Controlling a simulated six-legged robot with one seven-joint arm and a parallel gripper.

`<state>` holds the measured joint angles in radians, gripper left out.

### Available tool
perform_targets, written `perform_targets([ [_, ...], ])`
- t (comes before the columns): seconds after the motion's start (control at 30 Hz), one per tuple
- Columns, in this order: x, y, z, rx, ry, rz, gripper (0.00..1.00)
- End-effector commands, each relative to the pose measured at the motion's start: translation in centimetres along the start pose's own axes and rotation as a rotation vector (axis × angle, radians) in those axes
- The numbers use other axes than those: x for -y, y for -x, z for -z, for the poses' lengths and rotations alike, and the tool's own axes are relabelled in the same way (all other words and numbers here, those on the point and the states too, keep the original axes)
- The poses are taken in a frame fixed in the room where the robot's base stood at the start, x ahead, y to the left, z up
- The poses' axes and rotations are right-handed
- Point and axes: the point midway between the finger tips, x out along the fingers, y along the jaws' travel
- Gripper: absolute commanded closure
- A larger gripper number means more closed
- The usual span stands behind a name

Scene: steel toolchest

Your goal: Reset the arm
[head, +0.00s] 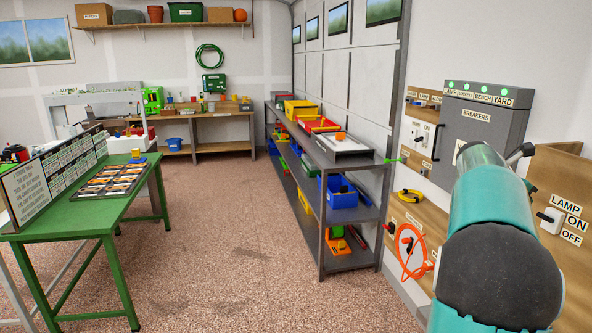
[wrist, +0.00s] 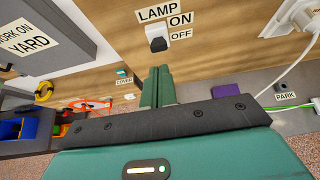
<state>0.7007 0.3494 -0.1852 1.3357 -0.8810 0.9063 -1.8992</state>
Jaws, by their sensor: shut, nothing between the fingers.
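My arm (head: 490,220) is teal with a dark rounded cap and fills the lower right of the head view, raised in front of the wall. My gripper (wrist: 158,74) shows in the wrist view as two teal fingers close together, shut and empty. Its tips point toward the wooden wall panel, just below the lamp switch (wrist: 157,42) in the picture; I cannot tell the exact gap. In the head view the fingers are hidden behind the arm. The lamp switch also shows there (head: 549,220), right of my arm, beside ON and OFF labels.
A grey breaker box (head: 485,115) with several green lights hangs on the wall behind my arm. An orange cable coil (head: 411,250) hangs below it. A grey shelf (head: 345,237) with bins stands along the wall. A green table (head: 90,215) is at left. The middle floor is clear.

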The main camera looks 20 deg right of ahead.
Motion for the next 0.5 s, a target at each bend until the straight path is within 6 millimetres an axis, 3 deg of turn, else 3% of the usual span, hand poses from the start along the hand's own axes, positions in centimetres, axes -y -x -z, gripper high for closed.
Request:
perform_targets([
  [0.13,-0.2,1.1,0.6,-0.016,-0.037,-0.02,1.0],
  [0.23,-0.9,4.1,2.4,-0.067,-0.139,-0.068,1.0],
  [0.37,-1.7,10.6,6.8,-0.198,-0.36,-0.15,1.0],
  [0.5,-1.3,17.9,12.6,-0.382,-0.608,-0.201,1.0],
])
